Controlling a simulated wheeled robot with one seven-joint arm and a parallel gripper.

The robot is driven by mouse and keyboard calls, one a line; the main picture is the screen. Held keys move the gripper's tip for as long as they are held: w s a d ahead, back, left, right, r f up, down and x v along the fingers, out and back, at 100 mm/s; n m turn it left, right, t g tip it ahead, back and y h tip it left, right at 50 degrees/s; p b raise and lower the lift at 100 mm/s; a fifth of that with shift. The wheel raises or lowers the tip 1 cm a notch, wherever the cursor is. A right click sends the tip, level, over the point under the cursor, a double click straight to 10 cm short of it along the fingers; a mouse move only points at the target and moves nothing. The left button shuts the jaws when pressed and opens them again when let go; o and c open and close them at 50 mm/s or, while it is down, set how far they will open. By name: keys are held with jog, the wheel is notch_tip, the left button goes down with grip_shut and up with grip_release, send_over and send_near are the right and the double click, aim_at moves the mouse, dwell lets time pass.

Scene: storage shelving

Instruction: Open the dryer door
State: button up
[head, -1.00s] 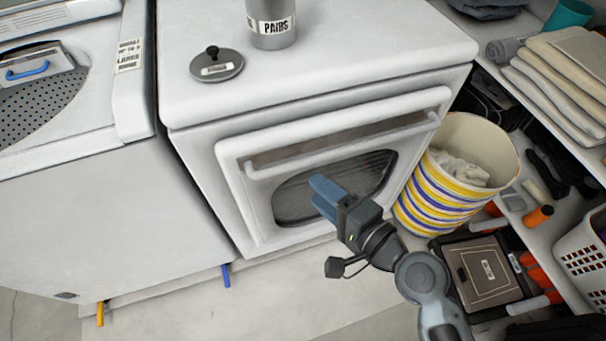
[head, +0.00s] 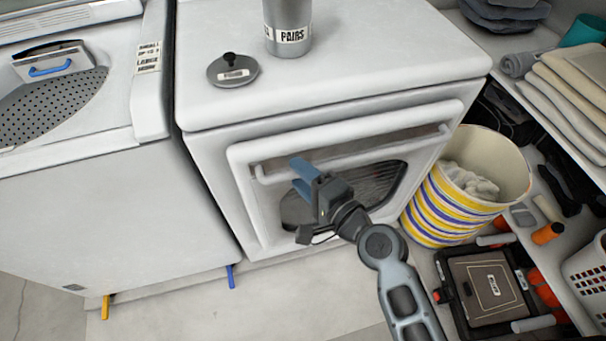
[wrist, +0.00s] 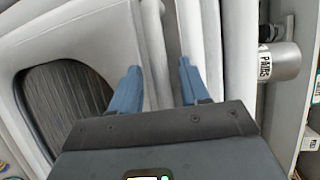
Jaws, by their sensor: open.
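The white dryer (head: 340,50) faces me, and its door (head: 246,200) looks closed. The door has a dark oval window (head: 378,182) and a light bar handle (head: 390,143) across its upper part. My gripper (head: 298,174) is open in front of the left part of the handle, its blue fingers pointing at the door. In the wrist view, the handle (wrist: 154,45) lies between the two fingers (wrist: 159,68) as seen. I cannot tell whether the fingertips reach past the bar. My gripper hides part of the handle and window in the head view.
A grey canister (head: 288,25) and a round lid (head: 233,70) sit on the dryer. A striped basket (head: 450,205) stands close to the dryer's right side, with a dark case (head: 488,285) before it. A white washer (head: 90,210) stands left. The floor in front is clear.

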jog(key=shift+c, duration=0.3)
grip_shut()
dwell(0.3)
